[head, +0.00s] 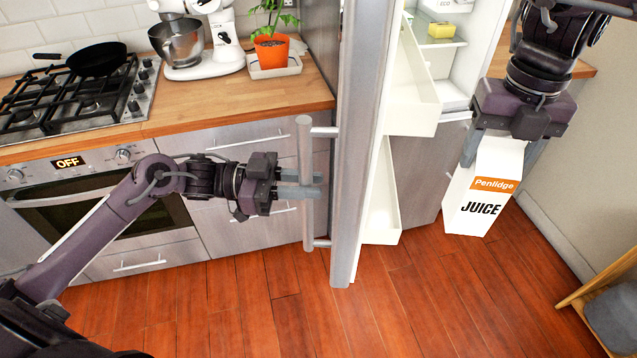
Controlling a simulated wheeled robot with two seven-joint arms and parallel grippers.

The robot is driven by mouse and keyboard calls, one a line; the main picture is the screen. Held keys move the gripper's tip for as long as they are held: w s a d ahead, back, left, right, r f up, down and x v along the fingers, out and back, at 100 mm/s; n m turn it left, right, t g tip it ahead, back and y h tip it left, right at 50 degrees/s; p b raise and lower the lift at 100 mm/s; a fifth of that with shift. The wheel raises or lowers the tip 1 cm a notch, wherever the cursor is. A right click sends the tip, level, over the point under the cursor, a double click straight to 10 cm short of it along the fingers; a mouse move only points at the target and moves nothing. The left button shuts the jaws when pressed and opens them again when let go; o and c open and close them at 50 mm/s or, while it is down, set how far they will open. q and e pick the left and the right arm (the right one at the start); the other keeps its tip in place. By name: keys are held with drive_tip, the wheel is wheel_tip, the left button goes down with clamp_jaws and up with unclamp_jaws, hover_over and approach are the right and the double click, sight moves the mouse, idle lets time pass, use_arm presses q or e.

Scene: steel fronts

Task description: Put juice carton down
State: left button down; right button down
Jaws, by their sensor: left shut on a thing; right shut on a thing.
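The white juice carton (483,192), with an orange label, hangs upright in my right gripper (503,150) at the right of the head view. The gripper's fingers are on both sides of the carton's top. The carton appears to be above the floor, in front of the open fridge (478,50). My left gripper (305,185) is shut on the vertical bar handle (306,225) of the fridge door (357,120). The door stands open, seen nearly edge-on, with white shelves on its inner side.
A fridge shelf holds a yellow item (441,30). The wooden counter (290,95) at the left bears a white stand mixer (205,50), a potted plant (271,50) and a hob with a black pan (95,59). A wooden chair (610,300) stands at the lower right. The red floor (450,310) is clear.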

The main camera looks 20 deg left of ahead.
drive_tip(key=shift+w+d+r, duration=0.1)
drive_tip(key=shift+d, duration=0.25)
use_arm(q)
drive_tip(key=shift+a+r, duration=0.1)
drive_tip(key=shift+a, duration=0.95)
use_arm(e)
drive_tip(key=shift+w+d, duration=0.1)
drive_tip(key=shift+d, duration=0.05)
